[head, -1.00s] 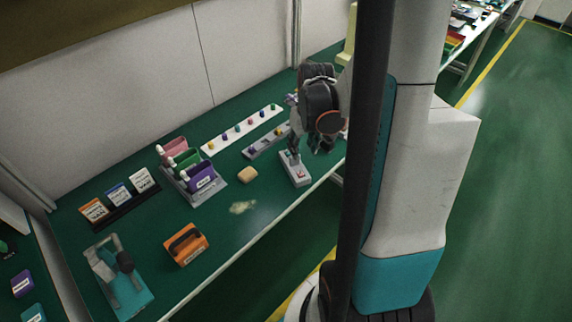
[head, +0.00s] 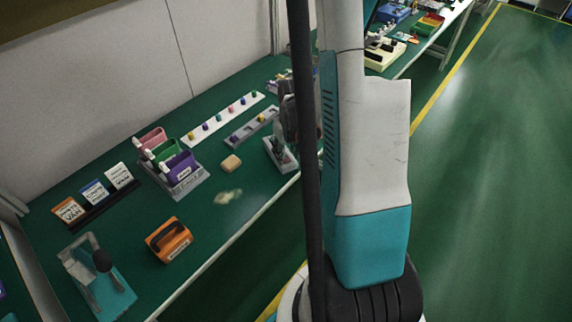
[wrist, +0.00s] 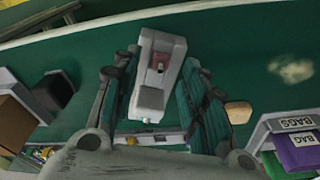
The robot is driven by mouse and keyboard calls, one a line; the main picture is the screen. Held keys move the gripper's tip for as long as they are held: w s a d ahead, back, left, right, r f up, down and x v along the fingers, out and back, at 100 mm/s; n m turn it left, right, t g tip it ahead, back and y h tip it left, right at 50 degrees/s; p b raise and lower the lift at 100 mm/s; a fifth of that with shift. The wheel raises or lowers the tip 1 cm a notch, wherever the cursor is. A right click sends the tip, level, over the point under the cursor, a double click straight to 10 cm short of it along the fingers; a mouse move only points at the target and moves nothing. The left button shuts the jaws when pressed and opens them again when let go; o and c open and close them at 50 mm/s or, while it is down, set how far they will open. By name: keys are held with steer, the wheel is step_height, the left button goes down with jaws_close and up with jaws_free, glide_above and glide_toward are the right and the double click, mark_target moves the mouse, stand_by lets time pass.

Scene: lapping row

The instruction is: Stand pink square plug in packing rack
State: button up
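In the wrist view a small reddish-pink square piece (wrist: 159,62), which looks like the pink square plug, sits in a recess of a light grey block (wrist: 151,98). My gripper (wrist: 158,100) is open, its dark green-padded fingers spread on either side of the block. I cannot tell how high the fingertips are above it. In the head view the grey block (head: 290,164) stands near the table's front edge, partly behind my gripper and column. A grey rack (head: 250,128) behind it holds a few small coloured plugs and looks like the packing rack.
A white strip (head: 212,124) with several coloured plugs lies behind the rack. A tan block (head: 231,163), a bin stand (head: 190,188) with coloured bins, an orange caddy (head: 169,241) and a teal-based fixture (head: 97,277) stand to the left.

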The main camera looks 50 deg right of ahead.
step_height(320, 180, down, 2)
steer(key=shift+w, duration=0.15)
steer(key=shift+r, duration=0.1)
steer(key=c, duration=0.9)
